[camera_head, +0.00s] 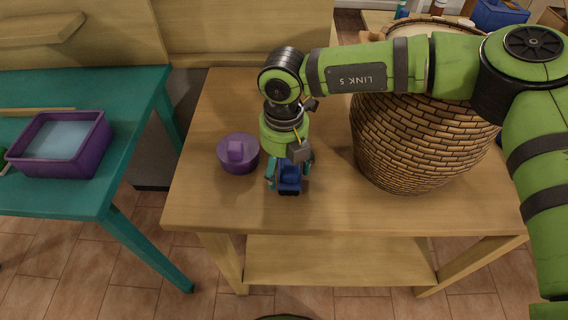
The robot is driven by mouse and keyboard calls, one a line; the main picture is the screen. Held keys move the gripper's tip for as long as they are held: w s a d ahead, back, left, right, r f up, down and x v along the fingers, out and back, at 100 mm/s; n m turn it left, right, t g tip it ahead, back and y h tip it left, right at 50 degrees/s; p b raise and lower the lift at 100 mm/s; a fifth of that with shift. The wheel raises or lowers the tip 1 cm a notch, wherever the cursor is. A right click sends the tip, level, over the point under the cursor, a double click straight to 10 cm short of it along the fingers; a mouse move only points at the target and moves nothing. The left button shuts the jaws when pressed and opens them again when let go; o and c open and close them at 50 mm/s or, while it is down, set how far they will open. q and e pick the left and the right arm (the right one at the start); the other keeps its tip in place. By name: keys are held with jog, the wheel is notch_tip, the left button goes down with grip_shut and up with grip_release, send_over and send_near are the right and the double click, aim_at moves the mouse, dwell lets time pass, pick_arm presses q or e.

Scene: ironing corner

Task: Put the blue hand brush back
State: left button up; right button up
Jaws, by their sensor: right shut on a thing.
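My right gripper (289,174) points down over the wooden table (330,211), near its front left part. It is shut on a small dark blue thing (289,187), which looks like the blue hand brush. The fingers and wrist hide much of it, and I cannot tell whether it touches the tabletop. My left gripper is not in view.
A round purple thing with a raised block (238,153) stands just left of the gripper. A large wicker basket (415,140) stands to the right, under my arm. A purple tub (61,144) sits on the teal table (80,199) at left. The table's front is clear.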

jog(key=o, duration=1.1)
